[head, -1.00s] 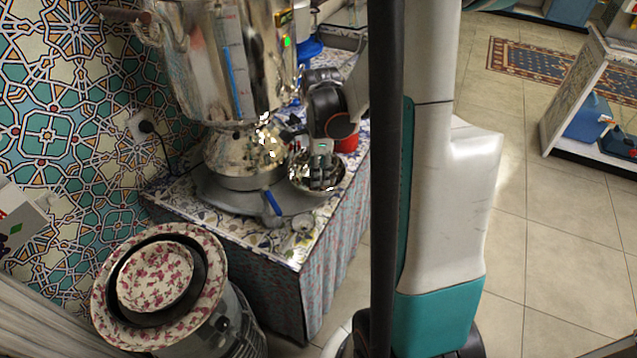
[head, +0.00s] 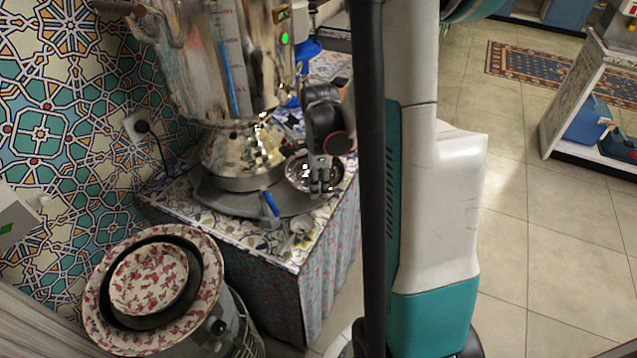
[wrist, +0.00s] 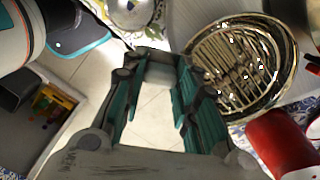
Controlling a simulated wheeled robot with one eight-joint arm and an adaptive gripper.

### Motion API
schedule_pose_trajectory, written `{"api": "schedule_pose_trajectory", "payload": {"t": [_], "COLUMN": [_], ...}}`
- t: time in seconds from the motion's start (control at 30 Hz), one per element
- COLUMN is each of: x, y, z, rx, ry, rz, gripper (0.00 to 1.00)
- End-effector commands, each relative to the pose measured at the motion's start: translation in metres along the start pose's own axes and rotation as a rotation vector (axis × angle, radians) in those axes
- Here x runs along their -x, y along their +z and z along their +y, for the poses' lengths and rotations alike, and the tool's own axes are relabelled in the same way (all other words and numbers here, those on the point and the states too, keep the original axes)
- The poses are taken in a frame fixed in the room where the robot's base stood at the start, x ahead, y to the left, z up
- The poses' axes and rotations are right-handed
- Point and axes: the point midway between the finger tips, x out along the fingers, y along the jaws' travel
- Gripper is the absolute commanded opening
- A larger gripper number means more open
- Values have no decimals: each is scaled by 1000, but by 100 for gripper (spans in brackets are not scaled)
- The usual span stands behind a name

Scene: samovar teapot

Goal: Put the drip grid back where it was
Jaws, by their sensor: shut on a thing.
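My gripper (head: 321,190) points down at the front right part of a shiny round metal bowl (head: 298,178) beside the samovar (head: 235,140). In the wrist view my gripper (wrist: 163,62) has teal fingers with a pale gap between them. The round slatted drip grid (wrist: 232,70) shows inside the bowl's shiny rim, right of the fingers. I cannot tell whether the grid lies flat on the bowl.
The samovar's blue-handled tap (head: 270,204) is close to the bowl's left. A small glass (head: 301,225) stands near the tiled counter's front corner. A red object (wrist: 282,145) is close to the bowl. Floral dishes (head: 150,280) are stacked at lower left.

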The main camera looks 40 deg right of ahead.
Motion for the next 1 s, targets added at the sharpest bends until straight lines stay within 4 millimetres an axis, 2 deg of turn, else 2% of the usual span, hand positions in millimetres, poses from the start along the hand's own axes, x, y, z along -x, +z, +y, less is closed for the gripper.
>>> {"api": "schedule_pose_trajectory", "payload": {"t": [0.1, 0.13, 0.2, 0.23, 0.67, 0.77, 1.0], "x": [-1, -1, -1, -1, 5, 16, 69], "y": [0, 0, 0, 0, 0, 0, 0], "z": [0, 0, 0, 0, 0, 0, 0], "rx": [0, 0, 0, 0, 0, 0, 0], "ry": [0, 0, 0, 0, 0, 0, 0], "rz": [0, 0, 0, 0, 0, 0, 0], "gripper": [0, 30, 46, 48, 48, 48, 48]}}
